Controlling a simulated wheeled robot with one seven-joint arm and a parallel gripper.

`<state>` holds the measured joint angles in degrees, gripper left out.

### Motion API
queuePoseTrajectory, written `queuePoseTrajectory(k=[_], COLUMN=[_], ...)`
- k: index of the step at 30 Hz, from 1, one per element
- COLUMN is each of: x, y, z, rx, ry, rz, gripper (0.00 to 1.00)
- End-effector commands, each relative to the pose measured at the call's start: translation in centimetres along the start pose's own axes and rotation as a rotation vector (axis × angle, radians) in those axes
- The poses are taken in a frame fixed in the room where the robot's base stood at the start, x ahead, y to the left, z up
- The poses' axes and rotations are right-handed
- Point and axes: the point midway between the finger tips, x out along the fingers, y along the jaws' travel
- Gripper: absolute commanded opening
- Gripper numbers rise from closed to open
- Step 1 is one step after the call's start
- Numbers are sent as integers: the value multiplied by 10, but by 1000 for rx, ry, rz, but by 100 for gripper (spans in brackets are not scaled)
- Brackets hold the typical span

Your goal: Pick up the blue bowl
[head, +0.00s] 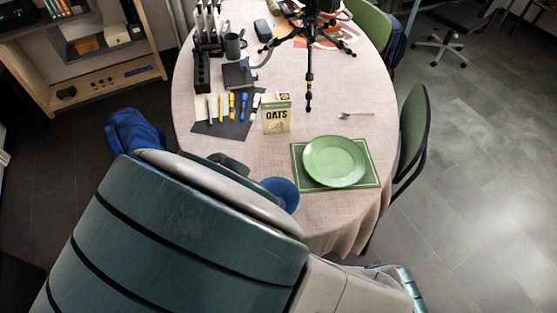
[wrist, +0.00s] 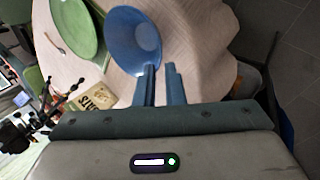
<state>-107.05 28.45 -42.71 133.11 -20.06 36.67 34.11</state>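The blue bowl (head: 283,190) sits near the front edge of the table, left of the green plate. In the head view my arm hides part of it. In the wrist view the bowl (wrist: 132,38) shows its inside, just beyond my gripper (wrist: 160,66). My gripper's two fingers stand a little apart, with a narrow gap between them. The left fingertip overlaps the bowl's near rim in the picture, and the right one is just outside it. Whether they touch the bowl I cannot tell. My gripper is hidden behind my arm in the head view.
A green plate (head: 335,162) on a green placemat (head: 301,183) is right of the bowl. An oats box (head: 277,117) stands behind it. A spoon (head: 355,115), markers (head: 232,106) and a black tripod (head: 309,62) are farther back. A green chair (head: 413,135) stands at the right.

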Motion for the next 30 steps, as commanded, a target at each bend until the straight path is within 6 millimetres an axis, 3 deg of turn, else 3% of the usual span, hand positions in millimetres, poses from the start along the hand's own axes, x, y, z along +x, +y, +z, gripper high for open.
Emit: queuePoseTrajectory(k=[9, 20, 30], x=[60, 86, 125], y=[1, 2, 3], z=[1, 0, -3], rx=[1, 1, 1], ry=[-6, -5, -5], rz=[3, 2, 1], gripper=[9, 9, 9])
